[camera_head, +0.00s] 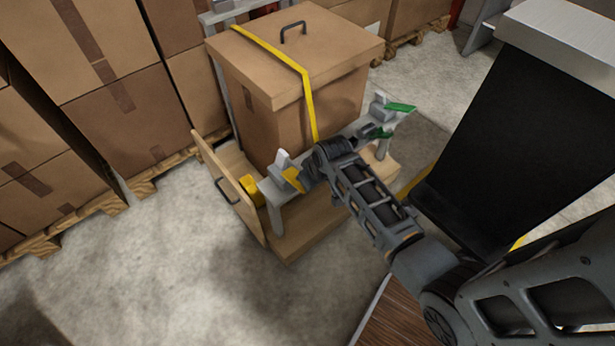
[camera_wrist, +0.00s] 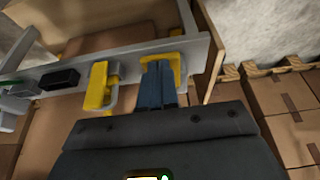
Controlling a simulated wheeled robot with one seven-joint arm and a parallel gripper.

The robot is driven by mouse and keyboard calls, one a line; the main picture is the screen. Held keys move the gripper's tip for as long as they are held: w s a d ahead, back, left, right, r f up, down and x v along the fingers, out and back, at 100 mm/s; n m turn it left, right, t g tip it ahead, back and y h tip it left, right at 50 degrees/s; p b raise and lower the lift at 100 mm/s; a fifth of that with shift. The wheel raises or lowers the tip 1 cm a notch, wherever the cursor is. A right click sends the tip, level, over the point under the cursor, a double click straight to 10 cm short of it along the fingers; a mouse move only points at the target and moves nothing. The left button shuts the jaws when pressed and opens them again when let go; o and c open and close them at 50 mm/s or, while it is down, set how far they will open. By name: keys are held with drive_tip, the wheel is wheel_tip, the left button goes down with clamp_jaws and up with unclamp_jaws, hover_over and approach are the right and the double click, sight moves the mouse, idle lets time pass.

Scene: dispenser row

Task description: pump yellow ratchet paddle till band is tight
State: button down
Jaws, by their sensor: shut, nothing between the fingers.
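A yellow paddle (camera_head: 292,178) sits on a grey ratchet block at the left end of the grey rail (camera_head: 272,194). My gripper (camera_head: 308,178) is close beside the paddle's right side in the head view. In the wrist view my gripper (camera_wrist: 160,66) is shut and empty, its fingertips at a yellow piece (camera_wrist: 177,64) on the rail; contact is unclear. Another upright yellow piece (camera_wrist: 98,86) stands to the left of the fingers. The yellow band (camera_head: 309,98) runs over the lidded cardboard box (camera_head: 265,115) and down its front; its lower end is hidden behind my gripper.
Green paddles (camera_head: 400,107) sit at the rail's right end. A wooden panel with a handle (camera_head: 225,185) stands left of the rail, with a yellow object (camera_head: 251,188) beside it. Stacked cartons (camera_head: 120,120) line the left. The floor (camera_head: 200,270) in front is clear.

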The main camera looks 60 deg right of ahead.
drive_tip(key=shift+s+a+f+t, duration=0.1)
drive_tip(key=shift+s+f+t, duration=0.2)
drive_tip(key=shift+f+t, duration=0.4)
drive_tip(key=shift+r+p, duration=0.65)
drive_tip(key=shift+r, duration=0.1)
drive_tip(key=r+p, duration=0.1)
drive_tip(key=r, duration=0.1)
drive_tip(key=r+p, duration=0.2)
drive_tip(key=shift+w, duration=0.4)
drive_tip(key=w+d+r+p+v, duration=0.1)
drive_tip(key=v, duration=0.8)
drive_tip(key=shift+a+r, duration=0.2)
drive_tip(key=shift+a, duration=0.15)
drive_tip(key=shift+w, duration=0.15)
idle(0.3)
